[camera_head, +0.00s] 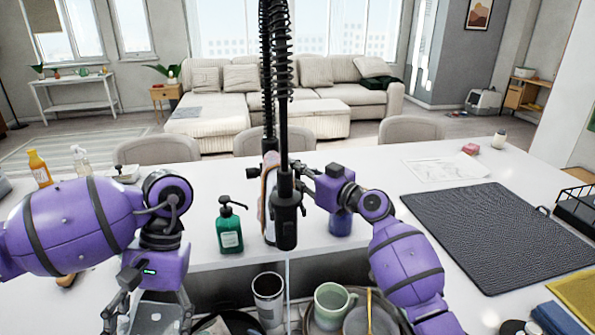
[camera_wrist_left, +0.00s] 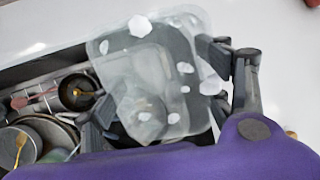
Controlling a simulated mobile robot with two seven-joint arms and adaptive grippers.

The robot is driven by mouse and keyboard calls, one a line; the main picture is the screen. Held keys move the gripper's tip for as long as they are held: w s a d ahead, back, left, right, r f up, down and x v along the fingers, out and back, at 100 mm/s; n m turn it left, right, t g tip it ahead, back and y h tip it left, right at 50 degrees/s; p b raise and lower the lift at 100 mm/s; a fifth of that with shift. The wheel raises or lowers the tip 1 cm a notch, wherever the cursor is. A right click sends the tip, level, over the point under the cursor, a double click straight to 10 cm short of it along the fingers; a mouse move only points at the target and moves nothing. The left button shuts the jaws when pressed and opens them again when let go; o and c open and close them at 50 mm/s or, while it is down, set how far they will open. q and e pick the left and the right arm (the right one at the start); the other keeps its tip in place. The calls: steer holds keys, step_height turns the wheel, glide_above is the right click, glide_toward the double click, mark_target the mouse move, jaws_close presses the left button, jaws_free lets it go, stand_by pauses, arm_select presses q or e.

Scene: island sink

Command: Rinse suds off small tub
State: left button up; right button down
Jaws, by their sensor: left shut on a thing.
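The small tub is clear plastic with white suds patches; it fills the middle of the left wrist view (camera_wrist_left: 150,60) and shows at the bottom left of the head view (camera_head: 160,314). My left gripper (camera_head: 147,310) is shut on the tub, with a finger on either side in the left wrist view (camera_wrist_left: 152,92). The black spring faucet (camera_head: 285,225) hangs over the sink to the right of the tub, with a thin stream below its head. My right gripper (camera_head: 306,183) is beside the faucet; its fingers are partly hidden, so their opening is unclear.
The sink holds a tumbler (camera_head: 268,296), a green mug (camera_head: 331,303) and several dishes. A green soap bottle (camera_head: 230,228) stands on the counter behind the sink. A dark drying mat (camera_head: 495,240) lies at right.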

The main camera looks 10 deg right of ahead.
steer(key=shift+s+f+b, duration=0.15)
steer(key=shift+f+b, duration=0.25)
steer(key=shift+b, duration=0.85)
steer(key=shift+s+r, duration=0.1)
steer(key=shift+r, duration=0.3)
steer(key=c, duration=2)
jaws_free()
arm_select(q)
steer(key=shift+g, duration=0.5)
steer(key=f, duration=0.2)
steer(key=s+f, duration=0.1)
steer(key=f, duration=0.2)
steer(key=shift+s+f, duration=0.2)
steer(key=shift+f, duration=0.15)
arm_select(e)
steer(key=v, duration=1.2)
steer(key=shift+f, duration=0.3)
